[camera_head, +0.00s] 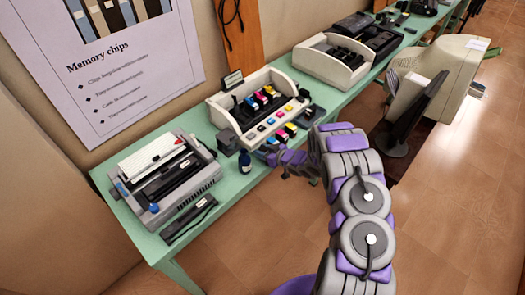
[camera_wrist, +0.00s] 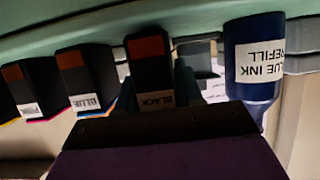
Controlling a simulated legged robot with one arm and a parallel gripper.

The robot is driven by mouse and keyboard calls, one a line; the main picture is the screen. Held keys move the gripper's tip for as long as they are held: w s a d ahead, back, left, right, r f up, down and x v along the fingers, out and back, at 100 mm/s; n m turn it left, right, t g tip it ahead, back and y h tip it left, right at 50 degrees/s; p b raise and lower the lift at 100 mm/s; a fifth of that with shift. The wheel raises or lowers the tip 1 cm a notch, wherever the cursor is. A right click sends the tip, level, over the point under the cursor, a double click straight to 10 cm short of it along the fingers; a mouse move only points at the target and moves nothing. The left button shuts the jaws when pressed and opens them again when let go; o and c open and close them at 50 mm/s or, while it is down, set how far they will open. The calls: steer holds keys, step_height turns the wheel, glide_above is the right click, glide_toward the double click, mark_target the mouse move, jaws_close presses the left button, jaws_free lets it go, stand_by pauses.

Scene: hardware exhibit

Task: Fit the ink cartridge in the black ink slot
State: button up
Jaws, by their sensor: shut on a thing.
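A black ink cartridge (camera_wrist: 150,62) labelled BLACK, with a brown-red patch, is between the fingers of my gripper (camera_wrist: 155,95) in the wrist view. The label reads upside down there. My gripper (camera_head: 273,155) is at the front edge of the green table in the head view, in front of the open printer (camera_head: 222,122). The held cartridge is hard to make out there. The printer's carriage (camera_head: 244,108) holds several coloured cartridges toward its right. Its left part looks dark; the black ink slot is too small to make out.
A blue ink refill bottle (camera_wrist: 255,60) stands beside the held cartridge; it also shows in the head view (camera_head: 245,161). Cartridges labelled BLUE (camera_wrist: 85,75) and another (camera_wrist: 38,85) are on the other side. A grey machine (camera_head: 165,175) is left; another printer (camera_head: 325,65) is farther right.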

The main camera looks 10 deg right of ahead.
steer(key=shift+f, duration=0.15)
steer(key=o, duration=1)
